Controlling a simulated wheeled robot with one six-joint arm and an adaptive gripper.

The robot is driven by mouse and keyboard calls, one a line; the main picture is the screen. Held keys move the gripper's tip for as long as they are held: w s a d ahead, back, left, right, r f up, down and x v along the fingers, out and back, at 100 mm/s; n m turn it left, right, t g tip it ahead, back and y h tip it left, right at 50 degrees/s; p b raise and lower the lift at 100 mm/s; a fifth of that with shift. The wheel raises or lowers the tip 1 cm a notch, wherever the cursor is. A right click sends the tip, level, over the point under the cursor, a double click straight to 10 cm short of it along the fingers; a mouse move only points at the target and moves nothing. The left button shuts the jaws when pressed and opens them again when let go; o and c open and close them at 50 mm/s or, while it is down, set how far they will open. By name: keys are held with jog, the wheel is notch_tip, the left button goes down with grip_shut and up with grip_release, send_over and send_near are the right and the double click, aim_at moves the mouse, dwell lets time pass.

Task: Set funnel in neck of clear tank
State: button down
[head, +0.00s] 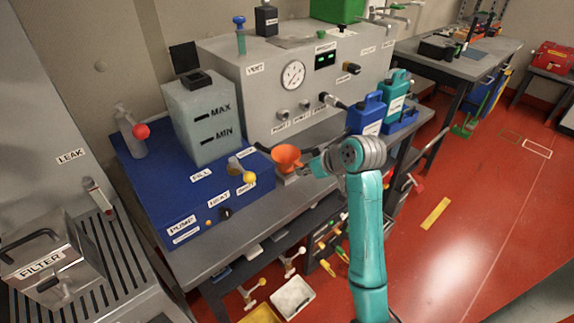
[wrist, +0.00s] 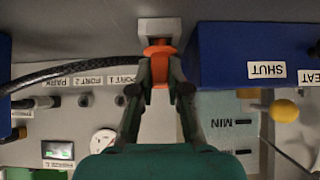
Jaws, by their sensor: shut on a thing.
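The orange funnel (head: 287,156) is at the front of the bench, right of the blue pump unit, with its wide mouth up. My gripper (head: 306,169) reaches it from the right. In the wrist view my gripper (wrist: 159,84) is shut on the funnel (wrist: 158,52), whose orange shows at the fingertips. A small pale block (wrist: 158,27) lies just beyond it; I cannot tell whether the funnel still touches it. The clear tank (head: 200,125), marked MAX and MIN, stands on the blue unit. Its dark neck (head: 196,80) is on top, with a black lid (head: 184,57) standing up behind.
The blue pump unit (head: 180,212) carries a yellow knob (head: 249,177) and a bottle with a red ball (head: 141,131). A grey gauge cabinet (head: 262,90) stands behind. A black hose (wrist: 75,70) runs close to the gripper.

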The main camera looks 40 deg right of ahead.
jog(key=shift+r, duration=1.35)
